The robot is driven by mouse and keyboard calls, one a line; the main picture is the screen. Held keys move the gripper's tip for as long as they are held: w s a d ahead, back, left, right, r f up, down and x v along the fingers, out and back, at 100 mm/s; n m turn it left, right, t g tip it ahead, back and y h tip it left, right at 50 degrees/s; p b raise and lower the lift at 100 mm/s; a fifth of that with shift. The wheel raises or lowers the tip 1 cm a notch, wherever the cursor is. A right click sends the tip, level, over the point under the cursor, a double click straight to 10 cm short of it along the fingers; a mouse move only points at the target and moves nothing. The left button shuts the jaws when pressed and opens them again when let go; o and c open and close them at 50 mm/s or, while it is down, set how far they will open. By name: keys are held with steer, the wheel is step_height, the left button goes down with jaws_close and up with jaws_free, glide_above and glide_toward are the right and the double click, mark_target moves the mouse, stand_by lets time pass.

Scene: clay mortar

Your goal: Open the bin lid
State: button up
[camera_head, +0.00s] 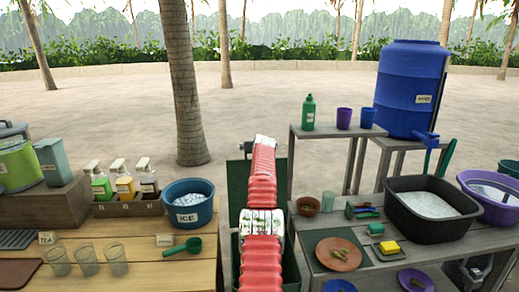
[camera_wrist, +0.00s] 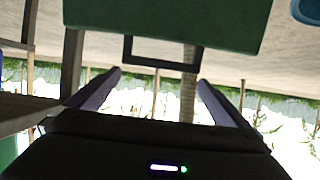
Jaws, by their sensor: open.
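The dark green bin (camera_head: 291,268) stands in the gap between the two tables, largely hidden by my red arm. A flat green panel, seemingly its lid (camera_head: 237,185), stands raised at the bin's far side. In the wrist view, which looks upside down, the green lid (camera_wrist: 180,22) fills the top. A dark rectangular handle (camera_wrist: 160,59) sticks out from its edge. My gripper (camera_wrist: 158,82) is open and empty, its two fingers spread near the handle. Whether they touch it I cannot tell. In the head view the fingers are hidden.
The left table holds an ice tub (camera_head: 187,204), bottles (camera_head: 122,185) and glasses (camera_head: 87,259). The right table holds a black basin (camera_head: 432,213) and a plate (camera_head: 338,254). A blue water barrel (camera_head: 409,90) stands behind it. Sand beyond the bin is open, with a palm trunk (camera_head: 184,80) at left.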

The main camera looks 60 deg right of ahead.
steer(key=shift+s+a+r, duration=0.1)
steer(key=shift+a+r, duration=0.05)
steer(key=v, duration=1.3)
steer(key=shift+f, duration=0.3)
stand_by(0.4)
stand_by(0.7)
